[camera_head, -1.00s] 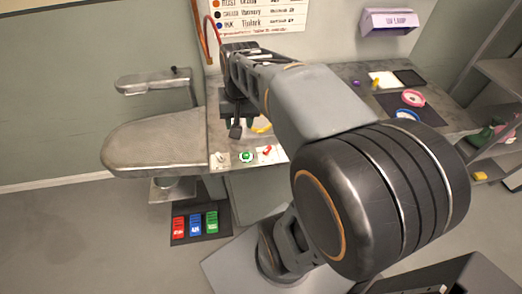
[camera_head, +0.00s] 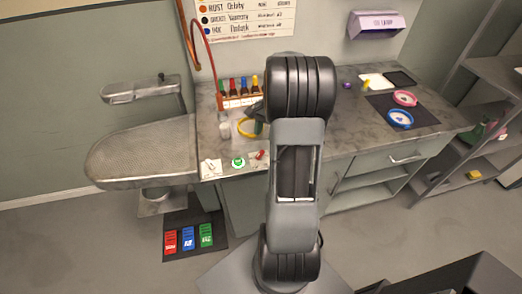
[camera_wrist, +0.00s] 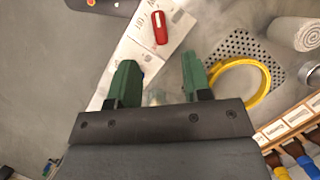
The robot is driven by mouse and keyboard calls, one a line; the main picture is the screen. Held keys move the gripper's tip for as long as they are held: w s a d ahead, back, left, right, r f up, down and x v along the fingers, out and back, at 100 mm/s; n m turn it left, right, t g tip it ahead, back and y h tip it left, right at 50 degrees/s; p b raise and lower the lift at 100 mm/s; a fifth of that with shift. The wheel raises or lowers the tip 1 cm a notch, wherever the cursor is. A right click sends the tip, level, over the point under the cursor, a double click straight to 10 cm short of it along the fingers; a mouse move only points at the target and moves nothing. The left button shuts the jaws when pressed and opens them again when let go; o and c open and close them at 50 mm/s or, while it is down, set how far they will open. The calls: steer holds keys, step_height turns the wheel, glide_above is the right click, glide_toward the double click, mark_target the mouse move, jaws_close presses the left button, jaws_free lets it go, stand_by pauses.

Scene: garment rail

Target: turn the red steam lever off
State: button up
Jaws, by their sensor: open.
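The red steam lever (camera_head: 260,155) sits on a pale panel at the front edge of the worktop, right of a round green control. In the wrist view the red lever (camera_wrist: 159,27) lies on a white labelled plate, beyond my fingertips and roughly between their lines. My gripper (camera_wrist: 161,75) has its two green fingers apart with nothing held between them. A gap shows between the fingers and the lever. In the head view my arm hides most of the gripper.
A yellow ring (camera_wrist: 240,85) lies close to the right finger on a perforated plate. A rack of coloured bottles (camera_head: 240,101) stands behind it. The green control (camera_head: 238,162) and a white switch (camera_head: 211,167) are left of the lever. A metal pressing board (camera_head: 140,152) extends left.

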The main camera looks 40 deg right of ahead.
mark_target(261, 152)
steer(key=x, duration=0.7)
steer(key=shift+s+f, duration=0.1)
steer(key=shift+f, duration=0.1)
jaws_close()
